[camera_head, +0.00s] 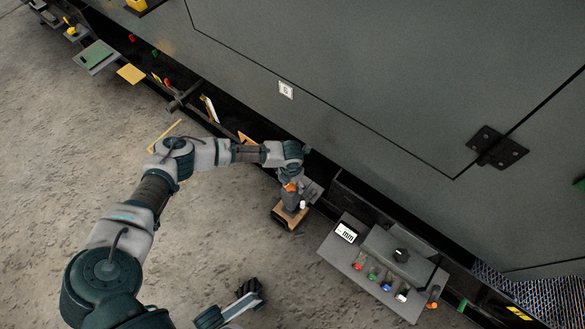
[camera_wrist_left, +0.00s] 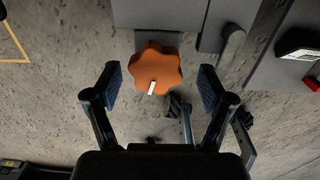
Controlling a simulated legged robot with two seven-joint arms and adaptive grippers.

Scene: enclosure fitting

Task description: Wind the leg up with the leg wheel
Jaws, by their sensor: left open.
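The leg wheel, an orange lobed knob with a white mark, shows in the left wrist view (camera_wrist_left: 157,68) and as a small orange patch in the head view (camera_head: 290,187). It sits on a grey leg (camera_head: 292,201) that stands over a wooden block (camera_head: 290,217). My left gripper (camera_wrist_left: 160,88) is open, with one pad on each side of the wheel and a visible gap to both. In the head view its fingers are largely hidden by my wrist. My right gripper (camera_head: 250,289) is low in the head view, apart from the leg; its finger state is unclear.
A large grey enclosure (camera_head: 330,70) overhangs the work spot. A control box (camera_head: 385,265) with a display and coloured knobs stands right of the leg. A green-topped plate (camera_head: 95,56) and a yellow plate (camera_head: 131,74) are at upper left. Concrete floor is open in front.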

